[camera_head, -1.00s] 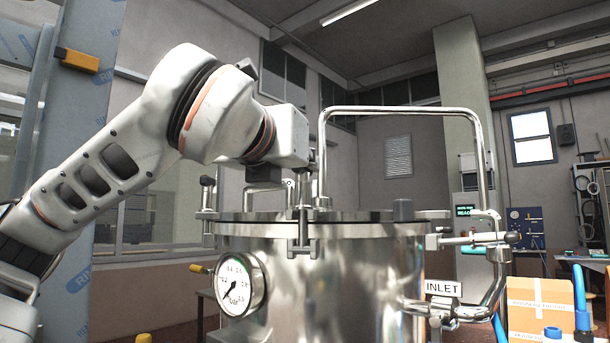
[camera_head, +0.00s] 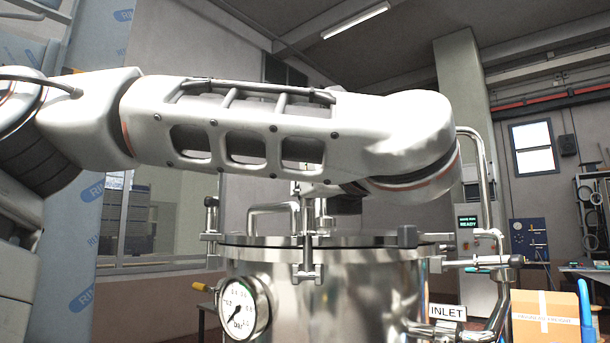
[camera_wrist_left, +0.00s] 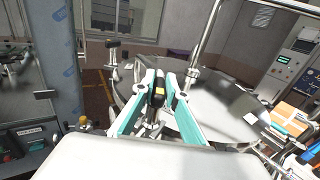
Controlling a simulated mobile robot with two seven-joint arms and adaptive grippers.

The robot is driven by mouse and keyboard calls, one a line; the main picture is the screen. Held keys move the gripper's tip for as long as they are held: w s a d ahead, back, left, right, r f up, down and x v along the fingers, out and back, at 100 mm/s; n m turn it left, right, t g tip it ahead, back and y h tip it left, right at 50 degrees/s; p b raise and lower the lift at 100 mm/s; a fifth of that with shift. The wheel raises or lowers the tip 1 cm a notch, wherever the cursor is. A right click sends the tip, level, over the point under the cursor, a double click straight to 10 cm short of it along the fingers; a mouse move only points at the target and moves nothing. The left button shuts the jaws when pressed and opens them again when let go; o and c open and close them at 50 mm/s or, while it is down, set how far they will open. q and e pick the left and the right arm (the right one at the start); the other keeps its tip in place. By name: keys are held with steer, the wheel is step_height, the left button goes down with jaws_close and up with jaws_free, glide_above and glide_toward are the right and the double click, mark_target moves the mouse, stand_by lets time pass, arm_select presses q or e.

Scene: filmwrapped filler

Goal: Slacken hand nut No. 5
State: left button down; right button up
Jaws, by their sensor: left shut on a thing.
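A steel pressure vessel (camera_head: 340,290) with a flanged lid (camera_head: 375,241) stands in the middle of the head view. Clamp bolts with hand nuts sit around its rim, one at the left (camera_head: 210,215) and one at the front (camera_head: 307,250). In the left wrist view, my left gripper (camera_wrist_left: 160,82) has its teal fingers closed on a dark hand nut (camera_wrist_left: 158,95) at the lid's edge. I cannot read a number on it. My right gripper is not in view.
A pressure gauge (camera_head: 245,307) is on the vessel's front, and an INLET pipe (camera_head: 490,318) is at its right. A tall bent steel pipe (camera_head: 482,165) rises over the lid. A cardboard box (camera_head: 545,318) stands at the right.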

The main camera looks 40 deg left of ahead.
arm_select(q)
steer(key=shift+d+r+n+g+y, duration=0.1)
steer(key=shift+r+n+g+y, duration=0.1)
steer(key=shift+n+g+y, duration=0.45)
steer(key=shift+n+g+p, duration=0.25)
steer(key=shift+g+p, duration=0.15)
steer(key=shift+g, duration=0.25)
steer(key=n+g+y+p, duration=0.2)
steer(key=g, duration=0.2)
steer(key=shift+f+n, duration=0.15)
steer(key=shift+n, duration=0.25)
steer(key=shift+f+n+g+p, duration=0.1)
steer(key=shift+n+g+p, duration=0.2)
steer(key=shift+g+p, duration=0.2)
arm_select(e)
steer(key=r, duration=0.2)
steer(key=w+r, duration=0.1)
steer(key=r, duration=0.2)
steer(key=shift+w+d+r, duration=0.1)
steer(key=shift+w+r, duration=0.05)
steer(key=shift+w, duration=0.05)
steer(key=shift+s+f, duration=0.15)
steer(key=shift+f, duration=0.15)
arm_select(q)
steer(key=c, duration=2)
jaws_free()
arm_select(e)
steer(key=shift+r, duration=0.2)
arm_select(q)
step_height(320, 180, up, 10)
